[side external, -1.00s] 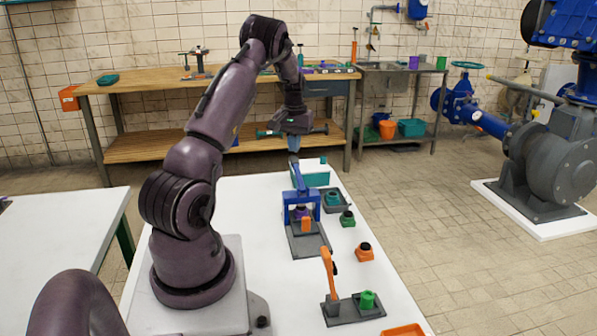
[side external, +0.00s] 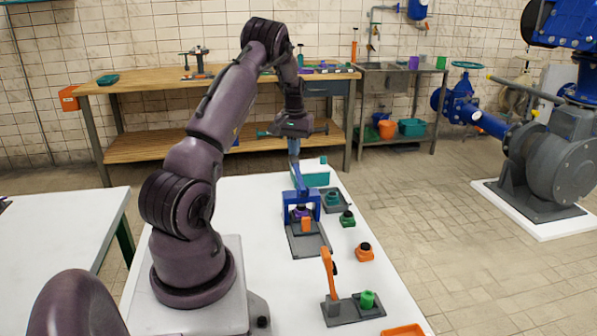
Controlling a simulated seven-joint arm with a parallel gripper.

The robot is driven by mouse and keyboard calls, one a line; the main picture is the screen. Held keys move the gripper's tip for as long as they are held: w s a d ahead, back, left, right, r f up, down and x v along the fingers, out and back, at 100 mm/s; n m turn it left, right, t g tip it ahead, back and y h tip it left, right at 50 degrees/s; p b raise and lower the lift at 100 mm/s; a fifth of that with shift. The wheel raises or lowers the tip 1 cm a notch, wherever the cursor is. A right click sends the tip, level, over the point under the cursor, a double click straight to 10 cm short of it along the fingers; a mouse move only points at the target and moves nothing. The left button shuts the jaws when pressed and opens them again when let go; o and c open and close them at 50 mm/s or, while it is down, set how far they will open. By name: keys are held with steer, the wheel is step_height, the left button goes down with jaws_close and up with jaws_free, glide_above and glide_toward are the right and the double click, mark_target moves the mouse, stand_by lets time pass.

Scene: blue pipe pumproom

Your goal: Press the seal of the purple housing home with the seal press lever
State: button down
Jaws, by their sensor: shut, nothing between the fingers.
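The seal press is a blue frame (side external: 287,208) on a dark base plate (side external: 308,245), on the white table. Its blue lever (side external: 300,182) rises from the frame, its upper end leaning toward the back. The purple housing (side external: 301,211) sits under the frame, partly hidden by it and by an orange block (side external: 306,225) in front. My gripper (side external: 294,154) is shut and empty, pointing down right at the upper end of the lever. I cannot tell whether the fingertips touch it. The seal is too small to make out.
A teal box (side external: 316,178) stands just behind the press. A dark tray with a teal part (side external: 333,198), a green part (side external: 347,218) and an orange part (side external: 364,251) are to its right. An orange-levered fixture (side external: 329,272) with a green part (side external: 367,299) stands in front.

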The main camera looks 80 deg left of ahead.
step_height(320, 180, down, 7)
steer(key=shift+f, duration=0.15)
stand_by(1.7)
steer(key=shift+f, duration=0.1)
stand_by(0.3)
steer(key=shift+r, duration=6.15)
steer(key=w+d+r+m, duration=0.1)
steer(key=d+r, duration=0.2)
steer(key=d, duration=0.5)
steer(key=w+d+r+m+t, duration=0.1)
steer(key=d+r+m, duration=0.15)
steer(key=d, duration=0.55)
steer(key=w+d+r+m, duration=0.1)
steer(key=d+r, duration=0.2)
steer(key=d, duration=0.5)
steer(key=s+d+r+m+t, duration=0.2)
steer(key=s+d+m, duration=0.1)
steer(key=d, duration=0.7)
steer(key=s+d+r+m+t, duration=0.2)
steer(key=s+d+r+m, duration=0.1)
steer(key=d, duration=0.7)
steer(key=shift+s+r+m+t, duration=0.3)
steer(key=shift+s+m, duration=0.4)
steer(key=shift+m, duration=0.05)
